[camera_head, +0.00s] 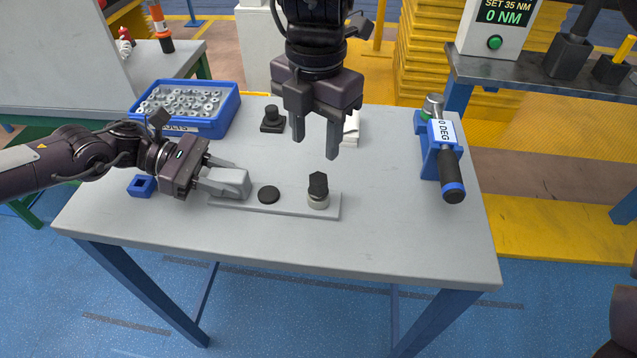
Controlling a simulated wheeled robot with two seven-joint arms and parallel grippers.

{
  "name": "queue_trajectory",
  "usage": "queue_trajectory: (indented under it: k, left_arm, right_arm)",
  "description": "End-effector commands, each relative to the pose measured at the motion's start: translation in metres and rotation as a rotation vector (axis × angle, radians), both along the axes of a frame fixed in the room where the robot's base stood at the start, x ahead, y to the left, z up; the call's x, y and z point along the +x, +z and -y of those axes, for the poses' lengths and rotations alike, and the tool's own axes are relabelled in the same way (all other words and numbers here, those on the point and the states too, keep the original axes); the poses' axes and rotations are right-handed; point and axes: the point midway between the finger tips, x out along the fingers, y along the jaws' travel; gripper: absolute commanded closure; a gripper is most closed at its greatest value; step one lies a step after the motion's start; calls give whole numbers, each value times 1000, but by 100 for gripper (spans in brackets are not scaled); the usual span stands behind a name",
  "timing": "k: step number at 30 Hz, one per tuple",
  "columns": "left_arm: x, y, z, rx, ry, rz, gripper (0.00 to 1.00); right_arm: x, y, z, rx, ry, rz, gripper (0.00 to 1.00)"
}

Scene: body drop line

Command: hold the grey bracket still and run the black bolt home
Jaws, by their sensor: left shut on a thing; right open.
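The grey bracket (287,210) is a flat bar lying on the table, with a raised block at its left end. My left gripper (228,184) is shut on that block. The black bolt (318,185) stands upright near the bracket's right end, its head above a pale round collar (318,202). A flat black disc (268,194) sits on the bar between the block and the bolt. My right gripper (315,140) is open and empty, pointing down above and behind the bolt, apart from it. How deep the bolt sits is hidden by the collar.
A blue bin (232,112) of small metal parts stands at the back left. A torque wrench (448,160) rests in a blue holder at the right. A black knobbed part (272,120), a white item (351,128) and a blue square block (141,186) lie around. The table's front is clear.

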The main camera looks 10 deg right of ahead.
Motion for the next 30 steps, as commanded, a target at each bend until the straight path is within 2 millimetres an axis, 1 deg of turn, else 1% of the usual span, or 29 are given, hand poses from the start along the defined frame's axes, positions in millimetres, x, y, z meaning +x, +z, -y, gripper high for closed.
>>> queue_trajectory:
  k: [1, 4, 7, 16, 21, 25, 30]
  left_arm:
    - [-4, -9, -1, 10, -2, -19, 100]
    - [-4, -9, -1, 10, -2, -19, 100]
    - [-4, -9, -1, 10, -2, -19, 100]
    - [-4, -9, -1, 10, -2, -19, 100]
    - [-4, -9, -1, 10, -2, -19, 100]
    - [-4, -9, -1, 10, -2, -19, 100]
    - [-4, -9, -1, 10, -2, -19, 100]
  right_arm:
    - [-1, -2, 3, -13, -6, -1, 55]
    - [-2, -7, 5, -20, -11, -5, 55]
    - [-2, -18, 5, -19, -11, -7, 55]
    - [-2, -61, 5, -15, -9, -8, 55]
    - [-1, -79, 4, -15, -9, -6, 55]
    - [-1, -87, 4, -15, -9, -3, 55]
    - [-1, -91, 4, -15, -9, -2, 55]
